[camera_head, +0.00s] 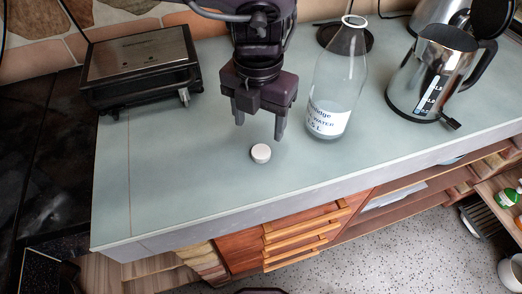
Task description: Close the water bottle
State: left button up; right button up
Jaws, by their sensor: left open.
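A clear water bottle (338,85) with a white label stands upright on the counter, right of centre. Its neck is open at the top. A small round white cap (260,153) lies on the counter to the left of the bottle. My left gripper (258,128) is open and empty, pointing down just above and behind the cap, with its fingers apart. It is to the left of the bottle and does not appear to touch it. My right gripper is not in view.
A black and silver grill (140,68) sits at the back left of the pale green counter (185,165). A steel kettle (428,75) with its lid up stands right of the bottle. The counter's left and front areas are clear.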

aim_at(261, 151)
pick_arm(q)
jog(key=shift+s+d+f+p, duration=0.1)
jog(key=shift+f+p, duration=0.05)
jog(key=shift+f, duration=1.7)
jog(key=shift+d+f+p, duration=0.1)
jog(key=shift+f+p, duration=0.05)
jog(key=shift+f, duration=1.7)
jog(key=c, duration=1)
